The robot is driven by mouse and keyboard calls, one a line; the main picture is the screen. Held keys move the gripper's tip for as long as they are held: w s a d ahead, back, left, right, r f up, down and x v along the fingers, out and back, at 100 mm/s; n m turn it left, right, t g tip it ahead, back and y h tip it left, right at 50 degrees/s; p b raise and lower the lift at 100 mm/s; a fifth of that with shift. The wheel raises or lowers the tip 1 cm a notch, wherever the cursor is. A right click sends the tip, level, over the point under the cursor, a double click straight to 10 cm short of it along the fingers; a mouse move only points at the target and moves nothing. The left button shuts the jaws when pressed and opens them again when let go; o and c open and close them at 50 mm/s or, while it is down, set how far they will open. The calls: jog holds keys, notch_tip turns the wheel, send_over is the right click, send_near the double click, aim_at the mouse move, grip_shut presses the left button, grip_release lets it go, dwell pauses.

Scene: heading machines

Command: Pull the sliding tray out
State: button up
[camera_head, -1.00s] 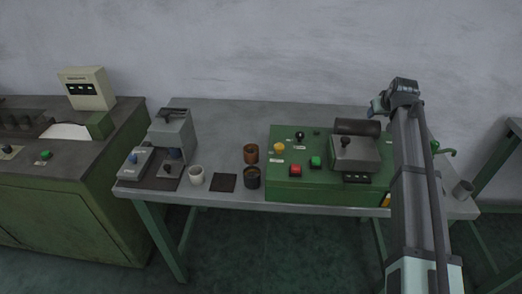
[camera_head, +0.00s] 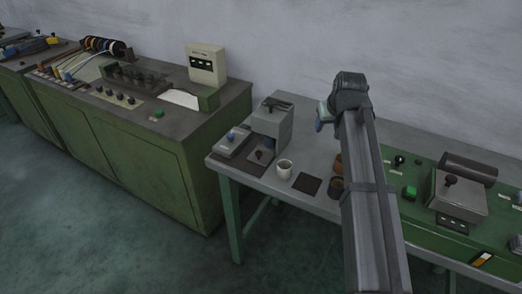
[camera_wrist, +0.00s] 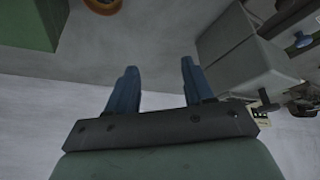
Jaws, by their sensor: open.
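A small grey machine (camera_head: 272,121) stands on the left end of the metal bench. At its front are a low grey block with a blue knob (camera_head: 233,140) and a dark plate with a black knob (camera_head: 261,156); I cannot tell for certain which part is the sliding tray. My gripper (camera_wrist: 158,66) is open and empty, with two blue fingers apart. In the head view my gripper (camera_head: 322,116) is above the bench, right of the grey machine, its fingers partly hidden by the wrist. The machine also shows at right in the wrist view (camera_wrist: 243,65).
A white cup (camera_head: 284,169) and a dark square mat (camera_head: 307,184) lie right of the machine. Brown and dark cups (camera_head: 336,186) are partly hidden behind my arm. A green control box (camera_head: 425,225) with buttons stands at right. A green cabinet (camera_head: 140,150) stands left.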

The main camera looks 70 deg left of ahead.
jog(key=n+g, duration=0.1)
jog(key=n, duration=0.1)
send_near(258, 152)
jog(key=shift+h, duration=0.4)
jog(key=x, duration=0.8)
jog(key=shift+w+a, duration=0.1)
jog(key=shift+a, duration=0.2)
grip_shut()
